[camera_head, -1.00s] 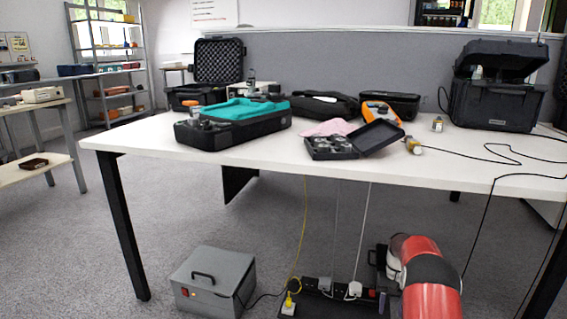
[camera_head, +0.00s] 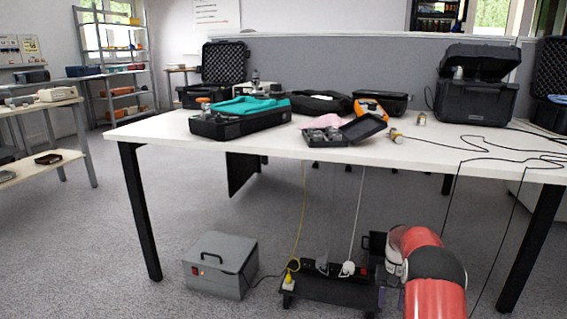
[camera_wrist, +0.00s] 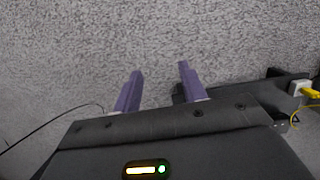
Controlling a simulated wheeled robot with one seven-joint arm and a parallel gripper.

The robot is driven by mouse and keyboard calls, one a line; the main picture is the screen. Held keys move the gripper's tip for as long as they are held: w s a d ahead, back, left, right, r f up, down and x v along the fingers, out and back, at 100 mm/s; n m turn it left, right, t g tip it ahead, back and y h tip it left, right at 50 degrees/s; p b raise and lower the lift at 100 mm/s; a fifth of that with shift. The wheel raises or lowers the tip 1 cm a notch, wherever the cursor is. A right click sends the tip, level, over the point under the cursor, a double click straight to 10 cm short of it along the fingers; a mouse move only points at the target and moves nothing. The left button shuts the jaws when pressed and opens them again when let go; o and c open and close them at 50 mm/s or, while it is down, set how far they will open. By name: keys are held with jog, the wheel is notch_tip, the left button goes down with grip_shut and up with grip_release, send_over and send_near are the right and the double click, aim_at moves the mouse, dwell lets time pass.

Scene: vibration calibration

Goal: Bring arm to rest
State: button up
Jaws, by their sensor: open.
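My gripper (camera_wrist: 159,80) shows in the wrist view with its two purple fingers apart and nothing between them. Grey carpet (camera_wrist: 70,50) lies beyond the fingertips. In the head view my red and black arm (camera_head: 436,275) is folded low at the lower right, in front of the table.
A white table (camera_head: 240,148) holds a teal-topped case (camera_head: 240,118), an open small box (camera_head: 335,133) and a black case (camera_head: 475,100). Below it are a grey box (camera_head: 220,265) and a power strip (camera_head: 320,272) with a yellow cable. Carpet at left is clear.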

jog(key=s+a+r+t+p, duration=0.1)
jog(key=s+a+r+p, duration=0.2)
jog(key=r, duration=0.6)
jog(key=s+a+r+n+t, duration=0.1)
jog(key=s+a+r, duration=0.25)
jog(key=r, duration=0.65)
jog(key=s+a+r+t+p, duration=0.25)
jog(key=s+r, duration=0.25)
jog(key=r, duration=0.4)
jog(key=s+a+r+n+t+p, duration=0.1)
jog(key=s+a+r, duration=0.3)
jog(key=s, duration=0.8)
jog(key=s+a+r+n+t+p, duration=0.1)
jog(key=s+a+r+p, duration=0.3)
jog(key=s, duration=0.8)
jog(key=shift+s+a+r+t+h, duration=0.15)
jog(key=shift+s+r+t+h, duration=0.2)
jog(key=shift+r+t, duration=0.4)
